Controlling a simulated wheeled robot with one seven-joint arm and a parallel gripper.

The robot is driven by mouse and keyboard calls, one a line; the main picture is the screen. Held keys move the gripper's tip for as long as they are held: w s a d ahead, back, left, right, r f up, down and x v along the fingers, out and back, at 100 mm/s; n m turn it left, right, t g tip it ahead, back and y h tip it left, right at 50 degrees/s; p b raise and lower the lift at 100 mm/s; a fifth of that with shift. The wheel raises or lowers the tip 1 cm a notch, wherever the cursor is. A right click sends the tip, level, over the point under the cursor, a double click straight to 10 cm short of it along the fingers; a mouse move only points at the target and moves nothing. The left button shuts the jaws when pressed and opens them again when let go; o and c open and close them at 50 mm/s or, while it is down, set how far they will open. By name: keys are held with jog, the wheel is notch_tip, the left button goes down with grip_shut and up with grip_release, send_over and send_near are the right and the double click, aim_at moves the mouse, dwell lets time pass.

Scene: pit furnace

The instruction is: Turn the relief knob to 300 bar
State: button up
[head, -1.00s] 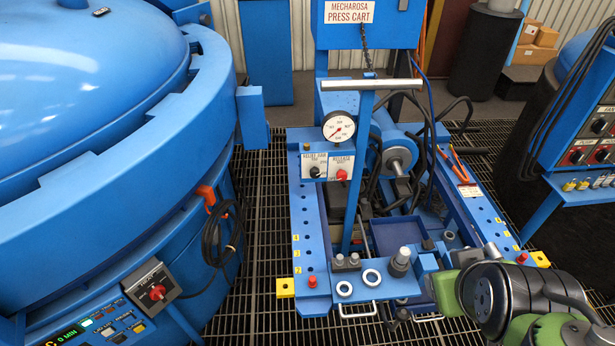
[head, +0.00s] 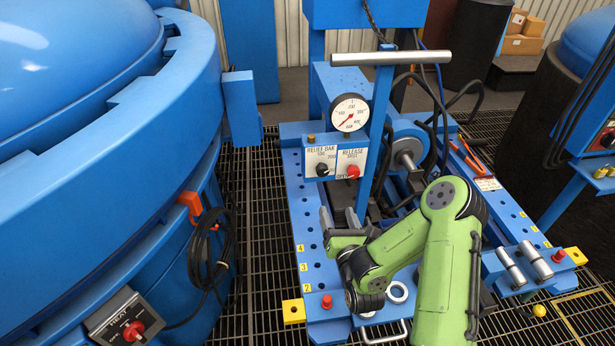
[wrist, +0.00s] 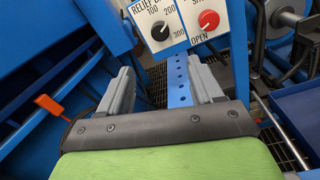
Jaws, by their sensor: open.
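The relief knob (head: 322,169) is a small black knob on a white plate marked RELIEF BAR, below a round pressure gauge (head: 349,113). In the wrist view the relief knob (wrist: 160,32) sits at the top centre, with 100, 200 and 300 printed around it. Which number its mark meets is too small to tell. My gripper (head: 339,216) is below the panel in the head view. In the wrist view my gripper (wrist: 161,82) is open and empty, its two grey fingers spread apart below the knob and not touching it.
The red release knob (head: 352,171) is close to the right of the relief knob. A blue post with a grey crossbar (head: 390,58) stands beside the panel. The big blue furnace (head: 100,200) fills the left side. Grating floor lies between.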

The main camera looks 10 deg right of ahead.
jog(key=b, duration=0.3)
send_near(324, 173)
jog(key=w+p, duration=0.3)
jog(key=w, duration=0.1)
jog(key=shift+w+a+r+p, duration=0.1)
jog(key=shift+a+r+p, duration=0.1)
jog(key=shift+r+p, duration=0.1)
jog(key=shift+w+d+f+p, duration=0.15)
jog(key=shift+w+f+p, duration=0.3)
jog(key=shift+p, duration=0.7)
jog(key=shift+w+a+r+p, duration=0.2)
jog(key=shift+w+r+p, duration=0.35)
jog(key=shift+p, duration=0.55)
jog(key=shift+w+d+f+p, duration=0.1)
jog(key=shift+w+f+p, duration=0.15)
jog(key=shift+w+p, duration=0.45)
jog(key=shift+w+f, duration=0.1)
jog(key=shift+w, duration=0.7)
jog(key=shift+c, duration=0.4)
jog(key=c, duration=1)
